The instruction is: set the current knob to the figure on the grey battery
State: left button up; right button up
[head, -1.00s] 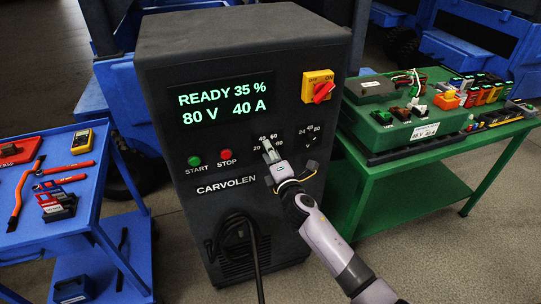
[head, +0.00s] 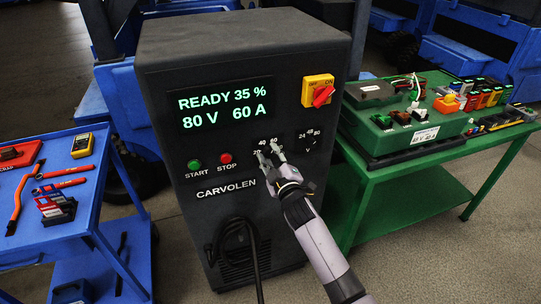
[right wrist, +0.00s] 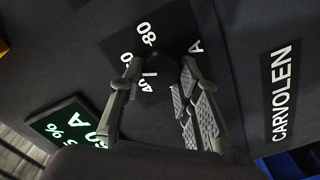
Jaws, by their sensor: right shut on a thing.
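The charger (head: 170,80) stands in the middle of the head view. Its green display (head: 224,109) reads READY 35 %, 80 V, 60 A. My right gripper (head: 269,154) is at the current dial, shut on the current knob. The knob is mostly hidden by the fingers in the head view. In the right wrist view the dark knob (right wrist: 157,80) sits between the two fingers, with dial figures around it. A grey box-shaped unit (head: 370,91), possibly the grey battery, is on the green bench; no figure on it is readable. My left gripper is not in view.
The voltage dial (head: 308,142) is just right of my gripper. START (head: 194,163) and STOP (head: 225,158) buttons are to its left, and a red-and-yellow switch (head: 318,91) is above. A blue tool cart (head: 88,215) stands left, the green bench (head: 430,185) right.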

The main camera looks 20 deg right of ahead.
jog(key=m, duration=0.3)
jog(key=shift+m+p, duration=0.35)
jog(key=shift+m, duration=0.05)
jog(key=m+p, duration=0.1)
jog(key=m, duration=0.2)
jog(key=shift+d+m, duration=0.1)
jog(key=shift+m, duration=0.2)
jog(key=m+p, duration=0.1)
jog(key=m, duration=0.4)
jog(key=shift+d, duration=0.1)
jog(key=shift+f+m, duration=0.1)
jog(key=shift+m, duration=0.3)
jog(key=o, duration=1.1)
jog(key=shift+o, duration=0.2)
